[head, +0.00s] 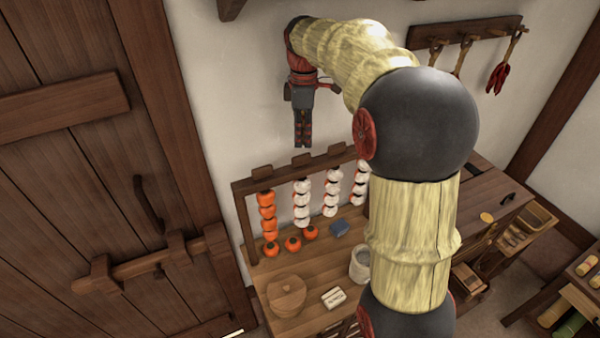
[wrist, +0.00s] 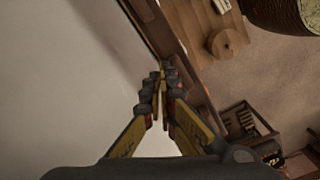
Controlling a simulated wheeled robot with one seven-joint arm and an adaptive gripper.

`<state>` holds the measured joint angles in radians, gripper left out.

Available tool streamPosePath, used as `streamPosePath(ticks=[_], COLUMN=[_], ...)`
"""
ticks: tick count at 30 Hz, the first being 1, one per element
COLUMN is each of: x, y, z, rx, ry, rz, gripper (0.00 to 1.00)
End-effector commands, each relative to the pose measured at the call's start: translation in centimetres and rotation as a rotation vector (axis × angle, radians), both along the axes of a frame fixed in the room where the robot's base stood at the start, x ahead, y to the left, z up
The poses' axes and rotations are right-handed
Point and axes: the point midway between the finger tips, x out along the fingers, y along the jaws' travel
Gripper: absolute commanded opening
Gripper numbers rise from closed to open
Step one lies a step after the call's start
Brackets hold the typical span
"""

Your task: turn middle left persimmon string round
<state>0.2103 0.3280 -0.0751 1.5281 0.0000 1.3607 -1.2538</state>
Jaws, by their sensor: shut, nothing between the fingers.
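A wooden rack (head: 240,187) stands on the worktable and holds a row of persimmon strings. The middle left string (head: 301,203) shows mostly white fruits with thin orange edges. The leftmost string (head: 267,214) is orange. The middle right string (head: 332,193) and the rightmost string (head: 361,184) are also mostly white; my arm partly hides the rightmost. My gripper (head: 303,146) is shut and empty, pointing down above the rack in the head view. Its closed fingertips (wrist: 159,78) show in the wrist view, where no string can be made out.
Loose orange persimmons (head: 292,244), a dark blue item (head: 340,228), a pale cup (head: 360,265), a round wooden lid (head: 286,296) and a white block (head: 333,298) lie on the worktable. A peg rail (head: 465,34) hangs on the wall. A wooden door (head: 80,180) is at left.

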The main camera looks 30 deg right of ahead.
Motion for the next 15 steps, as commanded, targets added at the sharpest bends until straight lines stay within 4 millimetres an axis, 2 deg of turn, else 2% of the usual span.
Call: streamPosePath(ticks=[8, 15], x=[0.0, 0.0], y=[0.0, 0.0], z=[-0.1, -1.1], rx=[0.0, 0.0], ry=[0.0, 0.0], rz=[0.0, 0.0], gripper=[0.0, 0.0])
